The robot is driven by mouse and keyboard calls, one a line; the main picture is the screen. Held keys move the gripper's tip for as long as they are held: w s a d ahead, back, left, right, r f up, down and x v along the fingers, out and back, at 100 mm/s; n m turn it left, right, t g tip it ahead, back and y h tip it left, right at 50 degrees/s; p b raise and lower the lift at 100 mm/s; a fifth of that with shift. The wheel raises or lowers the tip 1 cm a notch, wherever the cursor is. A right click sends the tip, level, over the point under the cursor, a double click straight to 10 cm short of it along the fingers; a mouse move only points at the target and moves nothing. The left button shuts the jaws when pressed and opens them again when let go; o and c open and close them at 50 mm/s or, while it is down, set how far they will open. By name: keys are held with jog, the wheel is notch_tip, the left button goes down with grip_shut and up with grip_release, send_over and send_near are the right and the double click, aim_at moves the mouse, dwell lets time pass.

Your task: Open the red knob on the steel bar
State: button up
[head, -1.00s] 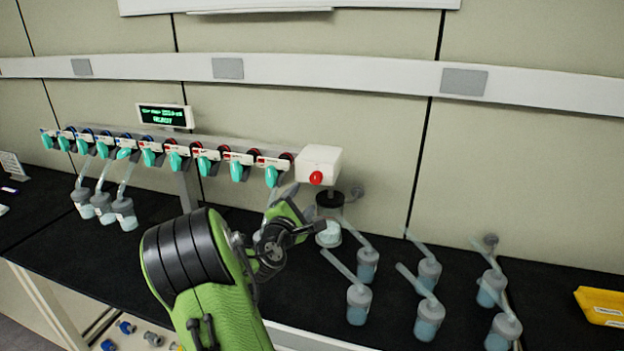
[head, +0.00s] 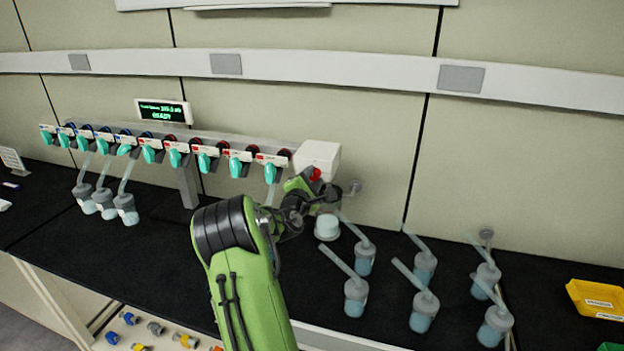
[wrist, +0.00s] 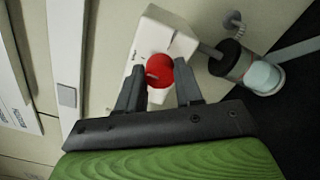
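The red knob (head: 315,174) is on the front of a white box (head: 318,155) at the right end of the steel bar (head: 225,139). The head view shows my gripper (head: 303,184) right at the knob, partly covering it and the box's lower part. In the wrist view the round knob (wrist: 160,72) shows between the tips of my gripper (wrist: 159,66). The two dark fingers are apart, one on each side of the knob. I cannot tell whether they touch it. The white box (wrist: 180,38) is behind.
A row of teal-handled valves (head: 203,163) lines the bar, some with hanging flasks (head: 126,209). A black-topped vessel (wrist: 232,60) is under the box. Several loose flasks (head: 355,297) stand on the black bench, right of my arm. A yellow tray (head: 597,298) is at far right.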

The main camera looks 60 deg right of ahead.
jog(key=c, duration=0.4)
jog(key=shift+o, duration=0.2)
jog(key=shift+f+b, duration=0.1)
jog(key=shift+b, duration=0.2)
jog(key=m+b, duration=0.3)
jog(key=shift+f+m+b, duration=0.15)
jog(key=shift+m+b, duration=0.25)
jog(key=m+b, duration=0.4)
jog(key=b, duration=0.1)
jog(key=shift+f+m, duration=0.1)
jog(key=shift+m, duration=0.2)
jog(key=m+b, duration=0.5)
jog(key=shift+m+b, duration=1.75)
jog(key=shift+m, duration=0.55)
